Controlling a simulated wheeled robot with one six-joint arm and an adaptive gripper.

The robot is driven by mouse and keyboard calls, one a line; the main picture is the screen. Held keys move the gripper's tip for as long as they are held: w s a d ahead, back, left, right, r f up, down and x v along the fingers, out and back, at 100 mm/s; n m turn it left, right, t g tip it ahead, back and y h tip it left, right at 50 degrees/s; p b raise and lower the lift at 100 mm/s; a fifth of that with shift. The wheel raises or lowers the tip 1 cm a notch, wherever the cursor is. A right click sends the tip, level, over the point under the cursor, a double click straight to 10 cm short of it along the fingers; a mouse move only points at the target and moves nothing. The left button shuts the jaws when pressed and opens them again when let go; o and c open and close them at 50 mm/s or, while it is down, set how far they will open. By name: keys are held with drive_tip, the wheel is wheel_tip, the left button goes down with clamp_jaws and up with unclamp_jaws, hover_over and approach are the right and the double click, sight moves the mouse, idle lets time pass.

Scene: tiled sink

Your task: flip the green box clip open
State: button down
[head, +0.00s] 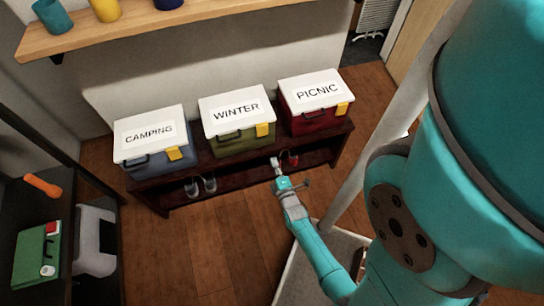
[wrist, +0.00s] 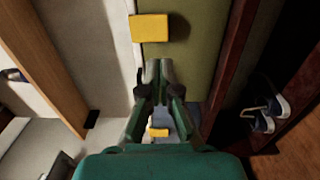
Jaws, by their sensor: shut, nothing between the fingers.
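The green box (head: 230,140) has a white lid marked WINTER and stands in the middle of three boxes. Its yellow clip (head: 262,130) sits at the right of its front, at the lid's edge. In the wrist view the clip (wrist: 149,28) lies across the lid's edge, with the green front (wrist: 193,35) beside it. My gripper (head: 275,162) is in front of the green box, below and slightly right of the clip in the head view. Its fingertips (wrist: 157,64) are together and empty. They point toward the clip, with a visible gap in the wrist view.
The blue CAMPING box (head: 170,160) stands left and the red PICNIC box (head: 305,116) right, both with yellow clips. All stand on a dark bench (head: 230,172) with shoes underneath. A wooden shelf (head: 130,36) with cups hangs above. The floor (head: 215,245) in front is clear.

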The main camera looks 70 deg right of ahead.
approach(264, 134)
drive_tip(key=x, duration=0.5)
drive_tip(key=shift+w+r, duration=0.1)
drive_tip(key=shift+w, duration=0.05)
drive_tip(key=shift+x, duration=1)
